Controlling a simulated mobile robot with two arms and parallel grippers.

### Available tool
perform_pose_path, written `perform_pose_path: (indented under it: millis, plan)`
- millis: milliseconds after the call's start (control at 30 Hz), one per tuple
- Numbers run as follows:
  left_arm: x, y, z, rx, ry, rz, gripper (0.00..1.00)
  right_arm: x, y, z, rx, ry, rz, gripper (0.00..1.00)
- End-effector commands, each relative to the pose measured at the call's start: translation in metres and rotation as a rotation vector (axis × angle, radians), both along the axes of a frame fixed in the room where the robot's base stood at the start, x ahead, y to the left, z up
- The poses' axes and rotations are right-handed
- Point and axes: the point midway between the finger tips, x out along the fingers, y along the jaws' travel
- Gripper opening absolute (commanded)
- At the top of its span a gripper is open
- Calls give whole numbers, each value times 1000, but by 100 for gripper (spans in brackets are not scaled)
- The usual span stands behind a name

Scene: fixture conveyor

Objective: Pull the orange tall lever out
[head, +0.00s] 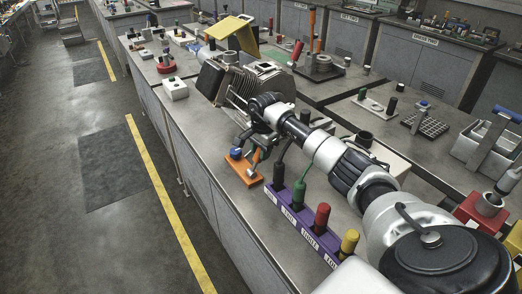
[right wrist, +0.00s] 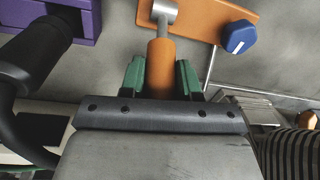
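An orange lever handle (right wrist: 160,66) with a grey metal shank stands on an orange plate (head: 245,174), beside a blue knob (head: 236,153). In the right wrist view, the green fingers of my right gripper (right wrist: 160,80) lie on both sides of the handle and look closed against it. The lower end of the handle is hidden by the gripper body. In the head view my right gripper (head: 257,150) is low over this plate and the arm hides part of it. Another tall orange lever (head: 312,28) stands farther back on a dark base. My left gripper is out of view.
A purple rack (head: 285,217) with black, green, red and yellow handles stands close in front of the plate. A ribbed grey machine (head: 245,80) is just behind. The aisle floor (head: 90,215) on the left is clear.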

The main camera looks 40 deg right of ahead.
Motion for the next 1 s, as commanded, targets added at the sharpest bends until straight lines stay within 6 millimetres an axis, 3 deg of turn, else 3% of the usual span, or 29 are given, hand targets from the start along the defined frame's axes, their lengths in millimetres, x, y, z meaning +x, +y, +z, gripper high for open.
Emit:
perform_pose_path:
  millis: [33, 167, 567, 1000]
  plan:
    - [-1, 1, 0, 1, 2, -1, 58, 0, 0, 0, 0, 0, 0, 20]
    - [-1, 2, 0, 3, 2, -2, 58, 0, 0, 0, 0, 0, 0, 0]
    - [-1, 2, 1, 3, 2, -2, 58, 1, 4, 4, -57, 5, 1, 0]
    - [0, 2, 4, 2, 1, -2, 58, 4, 31, 10, -361, 38, 2, 0]
